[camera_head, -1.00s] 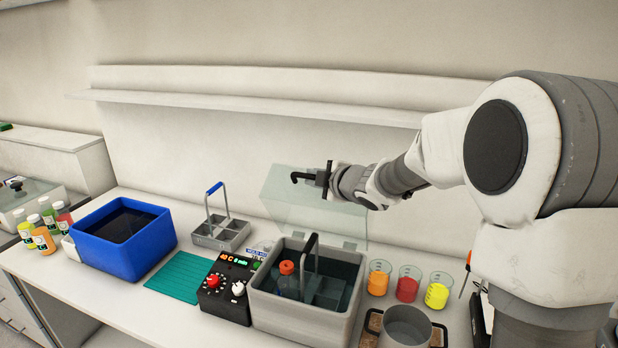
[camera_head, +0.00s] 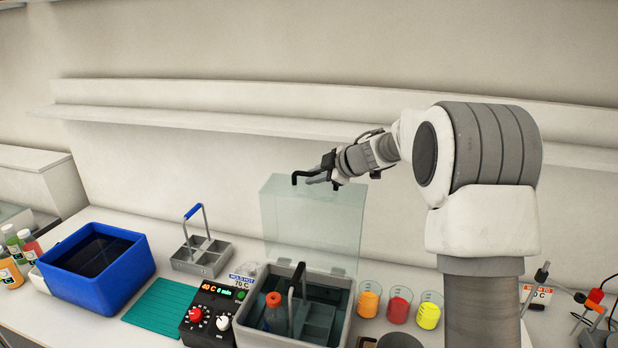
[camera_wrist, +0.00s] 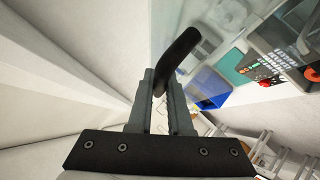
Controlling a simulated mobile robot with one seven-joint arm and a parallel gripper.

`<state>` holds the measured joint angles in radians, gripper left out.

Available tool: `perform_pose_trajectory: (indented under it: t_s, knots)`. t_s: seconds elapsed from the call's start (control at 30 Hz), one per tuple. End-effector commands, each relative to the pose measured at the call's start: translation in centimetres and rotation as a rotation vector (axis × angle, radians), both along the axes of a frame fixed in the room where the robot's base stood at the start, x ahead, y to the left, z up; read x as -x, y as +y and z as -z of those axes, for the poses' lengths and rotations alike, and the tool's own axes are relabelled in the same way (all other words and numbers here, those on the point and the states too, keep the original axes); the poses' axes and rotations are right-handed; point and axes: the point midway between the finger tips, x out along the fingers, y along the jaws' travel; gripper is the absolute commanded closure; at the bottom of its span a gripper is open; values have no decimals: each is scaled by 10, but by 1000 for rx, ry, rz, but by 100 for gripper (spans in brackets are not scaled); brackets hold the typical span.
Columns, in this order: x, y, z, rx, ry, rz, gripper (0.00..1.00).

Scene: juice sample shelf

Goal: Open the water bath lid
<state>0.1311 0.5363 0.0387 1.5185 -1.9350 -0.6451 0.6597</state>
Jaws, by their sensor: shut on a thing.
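The clear water bath lid (camera_head: 305,225) stands raised, close to upright, at the back edge of the grey water bath (camera_head: 345,328). My gripper (camera_head: 320,178) is at the lid's top edge, shut on the black lid handle (camera_head: 297,178). In the wrist view the handle (camera_wrist: 181,48) rises from between the two fingers of my gripper (camera_wrist: 162,88). The bath is uncovered. A bottle with an orange cap (camera_head: 273,299) and a rack with a black handle (camera_head: 298,280) are inside it.
A control box (camera_head: 205,318) stands left of the bath, with a green mat (camera_head: 160,309), blue tub (camera_head: 110,280) and grey divided carrier (camera_head: 203,255) beyond. Three coloured beakers (camera_head: 398,307) stand to the right. A wall shelf (camera_head: 230,127) runs behind, above the lid.

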Motion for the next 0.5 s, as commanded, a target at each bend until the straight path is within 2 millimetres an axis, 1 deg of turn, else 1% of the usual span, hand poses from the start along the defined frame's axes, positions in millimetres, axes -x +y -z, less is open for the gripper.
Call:
perform_pose_trajectory:
  t_s: [0.03, 0.2, 0.5]
  knots:
    - [-5, -1, 0, -5, 16, -4, 100]
    - [-19, -7, 4, -28, 73, -3, 100]
    - [-33, -12, 8, -51, 134, -3, 100]
